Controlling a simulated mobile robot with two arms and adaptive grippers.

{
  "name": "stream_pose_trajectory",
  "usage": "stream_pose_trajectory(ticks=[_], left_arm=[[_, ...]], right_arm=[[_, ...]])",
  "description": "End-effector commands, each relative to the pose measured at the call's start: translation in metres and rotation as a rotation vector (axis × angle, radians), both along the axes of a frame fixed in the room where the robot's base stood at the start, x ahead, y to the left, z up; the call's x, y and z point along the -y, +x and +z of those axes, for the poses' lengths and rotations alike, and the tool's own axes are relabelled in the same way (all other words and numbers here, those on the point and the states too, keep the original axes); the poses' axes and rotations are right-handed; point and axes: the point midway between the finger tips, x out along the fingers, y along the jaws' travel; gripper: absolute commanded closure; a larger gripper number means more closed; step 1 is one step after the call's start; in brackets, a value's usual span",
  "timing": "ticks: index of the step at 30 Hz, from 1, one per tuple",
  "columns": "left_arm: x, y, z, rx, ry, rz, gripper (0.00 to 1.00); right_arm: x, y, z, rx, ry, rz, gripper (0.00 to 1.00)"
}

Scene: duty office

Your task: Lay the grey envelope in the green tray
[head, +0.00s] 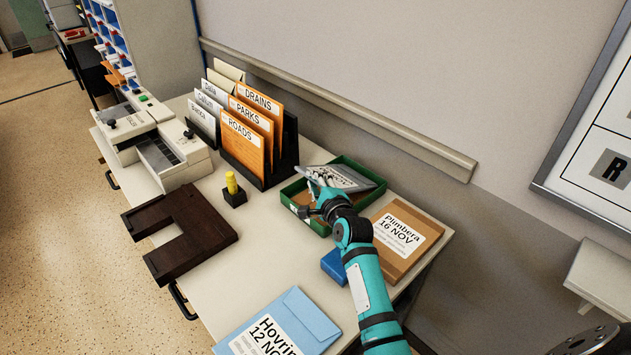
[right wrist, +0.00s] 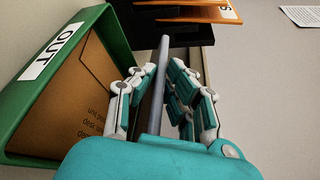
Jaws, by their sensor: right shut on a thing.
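My right gripper (head: 314,203) is shut on the grey envelope (head: 343,178), which it holds tilted at the green tray (head: 319,226). In the right wrist view the envelope (right wrist: 156,92) shows edge-on between the fingers (right wrist: 158,85). The tray (right wrist: 22,122), with a white OUT label, stands left of the fingers there, and a brown envelope (right wrist: 75,112) lies in it. Whether the grey envelope touches the tray is hard to tell. My left gripper is out of view.
A black rack (head: 287,155) of orange and cream folders stands behind the tray. A brown Plimbera envelope (head: 400,238) and a small blue block (head: 335,266) lie nearby.

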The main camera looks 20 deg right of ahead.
Motion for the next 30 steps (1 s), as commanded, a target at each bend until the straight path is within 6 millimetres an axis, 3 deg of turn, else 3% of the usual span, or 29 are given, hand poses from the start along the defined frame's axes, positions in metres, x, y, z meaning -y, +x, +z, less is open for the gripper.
stream_pose_trajectory(ticks=[8, 9, 14, 23, 30], left_arm=[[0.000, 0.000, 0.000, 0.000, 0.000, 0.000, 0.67], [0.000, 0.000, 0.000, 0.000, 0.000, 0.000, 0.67], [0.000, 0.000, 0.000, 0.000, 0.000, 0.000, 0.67], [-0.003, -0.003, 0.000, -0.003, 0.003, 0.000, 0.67], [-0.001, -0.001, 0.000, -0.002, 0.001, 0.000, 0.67]], right_arm=[[0.000, 0.000, 0.001, 0.001, 0.000, 0.000, 1.00], [0.000, 0.000, 0.001, 0.001, 0.000, 0.001, 0.84], [0.000, 0.000, 0.001, 0.001, 0.000, 0.001, 0.63], [0.000, -0.001, 0.000, -0.001, 0.001, 0.000, 0.62], [-0.002, -0.031, 0.005, 0.000, 0.003, -0.001, 0.62]])
